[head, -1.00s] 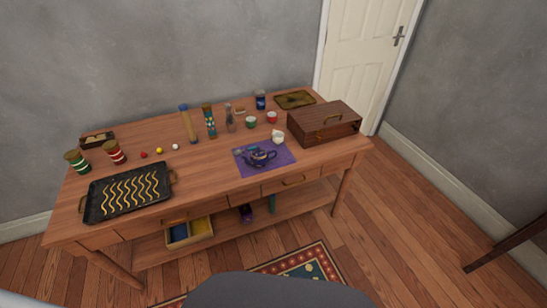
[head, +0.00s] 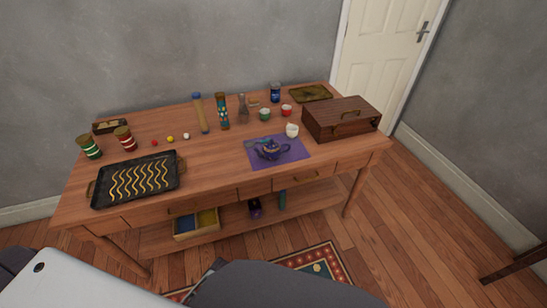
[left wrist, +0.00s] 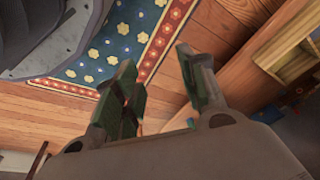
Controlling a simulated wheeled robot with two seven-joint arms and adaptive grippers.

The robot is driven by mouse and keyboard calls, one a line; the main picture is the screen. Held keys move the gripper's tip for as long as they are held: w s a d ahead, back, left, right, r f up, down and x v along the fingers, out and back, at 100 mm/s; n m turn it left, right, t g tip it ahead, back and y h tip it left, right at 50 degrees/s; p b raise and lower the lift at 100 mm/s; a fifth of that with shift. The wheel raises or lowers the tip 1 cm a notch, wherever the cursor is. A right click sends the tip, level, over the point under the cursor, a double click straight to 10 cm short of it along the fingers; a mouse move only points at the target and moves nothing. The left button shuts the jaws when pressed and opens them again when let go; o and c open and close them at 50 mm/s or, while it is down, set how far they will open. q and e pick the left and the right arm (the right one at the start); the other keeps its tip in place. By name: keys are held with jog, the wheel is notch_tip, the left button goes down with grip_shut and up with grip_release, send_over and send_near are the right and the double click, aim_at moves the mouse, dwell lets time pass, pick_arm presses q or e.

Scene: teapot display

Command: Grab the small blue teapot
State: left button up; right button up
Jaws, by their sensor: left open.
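The small blue teapot (head: 271,150) stands upright on a purple cloth (head: 297,156) near the front edge of the wooden table in the head view. My left gripper (left wrist: 158,68) is open and empty in the left wrist view, over the floor and the patterned rug. The teapot does not show in the left wrist view. My left arm shows at the lower left of the head view, well below and left of the teapot. My right gripper is in neither view.
A wooden chest (head: 340,119) stands right of the cloth, and a white creamer (head: 292,130) is just behind the teapot. A black tray (head: 136,180) lies on the left.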

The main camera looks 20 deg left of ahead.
pick_arm(q)
jog(key=w+d+r+t+b, duration=0.15)
jog(key=w+r, duration=0.35)
jog(key=r, duration=0.6)
jog(key=w+r+t+b, duration=0.3)
jog(key=w+r, duration=0.3)
jog(key=r, duration=0.5)
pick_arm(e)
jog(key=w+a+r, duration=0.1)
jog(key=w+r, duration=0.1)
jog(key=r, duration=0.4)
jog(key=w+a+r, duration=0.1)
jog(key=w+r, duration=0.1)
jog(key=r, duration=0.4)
pick_arm(q)
jog(key=w+a+r+t+h, duration=0.1)
jog(key=w+r+t+h, duration=0.3)
jog(key=w+r+t, duration=0.6)
jog(key=w+r, duration=0.7)
jog(key=w, duration=0.1)
jog(key=shift+a+m+b, duration=0.3)
jog(key=shift+a, duration=0.1)
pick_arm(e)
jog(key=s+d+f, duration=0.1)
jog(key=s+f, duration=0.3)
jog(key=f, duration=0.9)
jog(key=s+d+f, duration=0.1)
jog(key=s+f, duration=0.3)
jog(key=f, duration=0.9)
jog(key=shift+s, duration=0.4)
